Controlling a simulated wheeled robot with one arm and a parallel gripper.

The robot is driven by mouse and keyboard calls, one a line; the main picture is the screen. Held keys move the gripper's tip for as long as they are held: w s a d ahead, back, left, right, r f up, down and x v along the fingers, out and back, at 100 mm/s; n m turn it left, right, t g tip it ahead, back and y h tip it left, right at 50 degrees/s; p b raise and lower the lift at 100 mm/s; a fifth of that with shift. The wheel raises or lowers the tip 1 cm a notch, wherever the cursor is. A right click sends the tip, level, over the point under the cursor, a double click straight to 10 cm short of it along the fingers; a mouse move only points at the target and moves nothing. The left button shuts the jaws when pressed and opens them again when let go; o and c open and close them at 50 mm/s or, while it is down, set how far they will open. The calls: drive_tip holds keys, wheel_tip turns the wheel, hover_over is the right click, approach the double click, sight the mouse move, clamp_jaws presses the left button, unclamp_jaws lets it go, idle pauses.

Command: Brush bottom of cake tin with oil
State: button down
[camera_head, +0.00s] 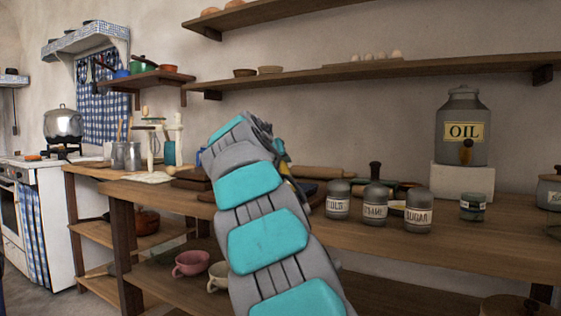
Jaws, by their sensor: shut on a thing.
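A large grey jar labelled OIL (462,108) stands upright on a white block (462,181) at the right of the wooden counter. A small brown tap or knob shows low on its front. My arm rises from the bottom middle and bends away over the counter. Its forearm hides my gripper, so I cannot see the fingers or anything between them. Small blue and yellowish bits show just right of the arm's far end, too unclear to name. I cannot make out a cake tin or a brush; the counter behind my arm is partly hidden.
Grey jars, one labelled SUGAR (418,210), stand along the counter front (480,240) right of my arm. A rolling pin (320,172) lies behind. Pink (191,263) and cream cups sit on the lower shelf. Wall shelves hang above.

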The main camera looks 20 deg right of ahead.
drive_tip(key=shift+f+b, duration=0.5)
drive_tip(key=shift+f, duration=0.15)
drive_tip(key=shift+w+d+r, duration=0.1)
drive_tip(key=shift+w+d+r+p, duration=0.1)
drive_tip(key=shift+w+d+p, duration=0.65)
drive_tip(key=shift+d, duration=0.25)
drive_tip(key=shift+w+d+p, duration=0.65)
drive_tip(key=shift+w+d, duration=0.2)
drive_tip(key=shift+d, duration=0.1)
drive_tip(key=shift+w+d+p, duration=0.35)
drive_tip(key=shift+w+d, duration=0.3)
drive_tip(key=shift+d, duration=0.05)
drive_tip(key=shift+s+a, duration=0.1)
